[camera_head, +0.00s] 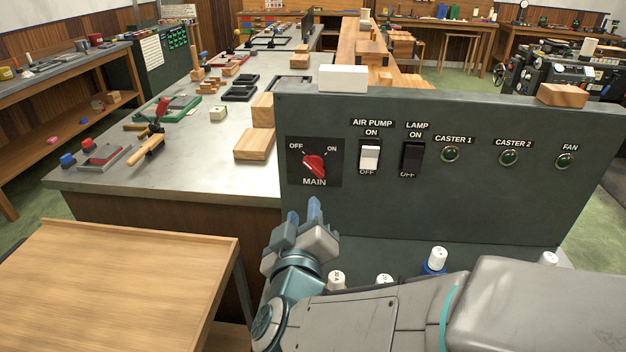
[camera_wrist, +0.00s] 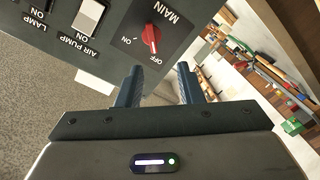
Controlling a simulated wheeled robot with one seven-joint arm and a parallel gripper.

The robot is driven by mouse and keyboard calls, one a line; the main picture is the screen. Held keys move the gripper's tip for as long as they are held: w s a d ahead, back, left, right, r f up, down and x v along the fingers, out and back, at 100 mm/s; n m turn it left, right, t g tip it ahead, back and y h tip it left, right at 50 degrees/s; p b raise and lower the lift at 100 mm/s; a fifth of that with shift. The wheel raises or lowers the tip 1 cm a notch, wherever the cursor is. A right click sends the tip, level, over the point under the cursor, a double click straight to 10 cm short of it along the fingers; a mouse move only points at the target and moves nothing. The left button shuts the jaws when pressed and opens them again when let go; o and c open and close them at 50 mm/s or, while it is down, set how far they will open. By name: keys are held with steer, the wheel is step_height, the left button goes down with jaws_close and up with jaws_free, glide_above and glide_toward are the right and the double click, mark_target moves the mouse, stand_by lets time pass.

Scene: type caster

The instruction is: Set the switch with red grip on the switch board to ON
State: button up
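The MAIN switch with the red grip (camera_head: 314,165) is a rotary knob on a black plate, at the left of the dark green switch board (camera_head: 470,215). Its grip is slanted, with one end toward the OFF label at upper left. The red grip also shows in the wrist view (camera_wrist: 151,38), with its pointer end toward OFF. My gripper (camera_head: 304,208) is just below and in front of the MAIN plate, apart from the knob. In the wrist view my gripper (camera_wrist: 158,76) has its two blue fingers spread with nothing between them.
A white AIR PUMP rocker (camera_head: 370,158) and a black LAMP rocker (camera_head: 412,158) sit right of MAIN, with several green indicators beyond. A white block (camera_head: 343,78) and a wooden block (camera_head: 563,95) lie on the board's top. White-capped bottles (camera_head: 435,258) stand below the board.

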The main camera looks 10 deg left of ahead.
mark_target(314, 171)
steer(key=shift+t+h, duration=0.4)
steer(key=shift+h, duration=0.2)
steer(key=w+p, duration=0.2)
steer(key=w, duration=0.4)
steer(key=w+p, duration=0.3)
steer(key=w, duration=0.3)
steer(key=shift+w+a+p, duration=0.2)
steer(key=shift+w+p, duration=0.15)
jaws_close()
